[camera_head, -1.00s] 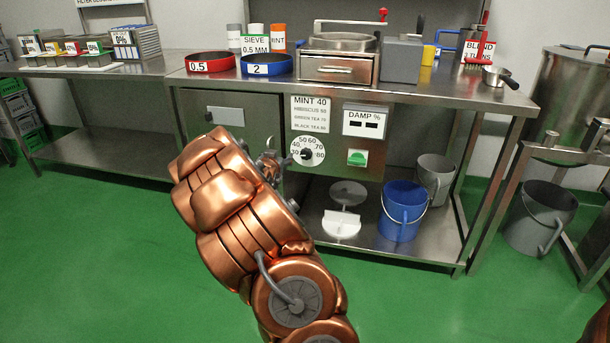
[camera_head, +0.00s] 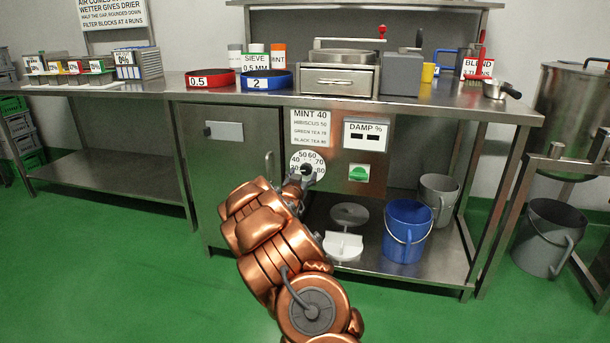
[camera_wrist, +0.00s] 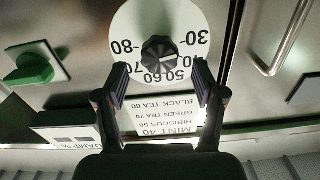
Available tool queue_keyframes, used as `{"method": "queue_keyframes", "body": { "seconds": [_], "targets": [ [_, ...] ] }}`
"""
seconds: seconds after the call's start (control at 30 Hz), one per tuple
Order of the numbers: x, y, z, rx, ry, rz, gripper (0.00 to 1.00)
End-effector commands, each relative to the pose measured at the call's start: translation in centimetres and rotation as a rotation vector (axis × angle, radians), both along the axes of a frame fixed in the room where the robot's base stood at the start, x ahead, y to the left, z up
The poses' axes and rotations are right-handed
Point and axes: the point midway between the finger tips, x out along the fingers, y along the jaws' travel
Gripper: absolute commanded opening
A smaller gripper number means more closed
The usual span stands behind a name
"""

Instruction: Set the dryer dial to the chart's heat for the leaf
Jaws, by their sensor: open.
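The dryer dial (camera_head: 296,163) is a white disc on the cabinet front with numbers from 30 to 80; it also shows upside down in the wrist view (camera_wrist: 130,28). Its dark knob (camera_wrist: 160,54) is at the disc's centre; I cannot tell its setting for sure. The heat chart (camera_head: 310,128) above lists mint 40, hibiscus 50, green tea 70 and black tea 80. My gripper (camera_wrist: 160,84) is open and empty, its fingers spread just short of the knob. In the head view my gripper (camera_head: 293,184) covers the dial's lower edge.
A damp display (camera_head: 366,134) and a green switch (camera_head: 359,173) are right of the dial. A vertical handle (camera_head: 269,165) is to the left. Blue (camera_head: 407,230) and grey (camera_head: 438,196) buckets stand on the shelf below right. The green floor in front is clear.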

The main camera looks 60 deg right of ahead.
Motion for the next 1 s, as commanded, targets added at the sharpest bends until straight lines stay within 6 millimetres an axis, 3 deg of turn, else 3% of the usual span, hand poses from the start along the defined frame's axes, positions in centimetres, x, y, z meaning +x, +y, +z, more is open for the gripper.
{"method": "queue_keyframes", "body": {
  "seconds": [0.3,0.77,1.0],
  "targets": [
    [0.7,-2.4,-0.2,0.000,0.000,-0.002,0.69],
    [1.0,-2.9,0.0,0.001,0.001,0.000,0.69],
    [1.0,-2.8,0.0,0.001,0.001,0.000,0.45]
  ]
}}
